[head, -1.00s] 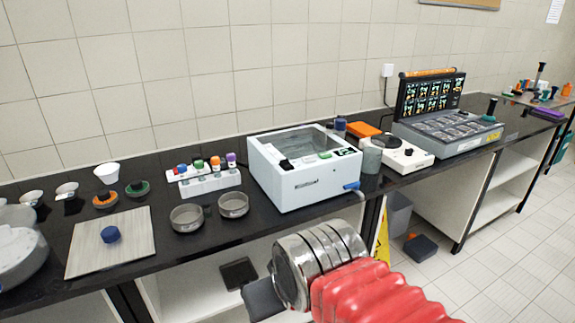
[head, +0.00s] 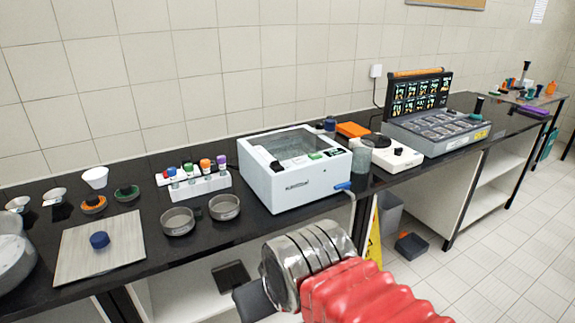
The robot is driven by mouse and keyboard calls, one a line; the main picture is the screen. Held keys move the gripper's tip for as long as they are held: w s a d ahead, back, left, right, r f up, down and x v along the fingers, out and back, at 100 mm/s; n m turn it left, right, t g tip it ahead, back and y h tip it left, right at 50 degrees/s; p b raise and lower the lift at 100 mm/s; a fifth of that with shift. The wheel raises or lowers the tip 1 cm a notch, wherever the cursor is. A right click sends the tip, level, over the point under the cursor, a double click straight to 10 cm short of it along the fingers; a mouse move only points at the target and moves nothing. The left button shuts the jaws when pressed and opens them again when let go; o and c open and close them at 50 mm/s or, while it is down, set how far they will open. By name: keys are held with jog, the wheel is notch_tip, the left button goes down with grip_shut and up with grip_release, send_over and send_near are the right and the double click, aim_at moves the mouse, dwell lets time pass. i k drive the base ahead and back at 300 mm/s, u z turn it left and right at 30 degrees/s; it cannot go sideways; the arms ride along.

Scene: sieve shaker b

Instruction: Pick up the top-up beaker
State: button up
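A grey-green cylindrical cup (head: 361,165), which looks like the beaker, stands upright on the black bench. It is just right of the white box-shaped machine, behind its blue-handled tap. My gripper (head: 256,300) shows only as a dark grey part at the end of my arm, low in the middle of the view and in front of the bench. It is well below and left of the cup, apart from it. Its fingertips cannot be made out, and I see nothing held.
The white machine (head: 292,185) fills the bench's middle. Right of the cup are a white device with a round plate (head: 388,152) and a grey multi-well unit (head: 435,130). Two metal sieves (head: 225,207) sit left. A yellow sign (head: 375,237) stands under the bench.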

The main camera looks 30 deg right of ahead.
aim_at(362, 150)
jog(key=z, duration=1.35)
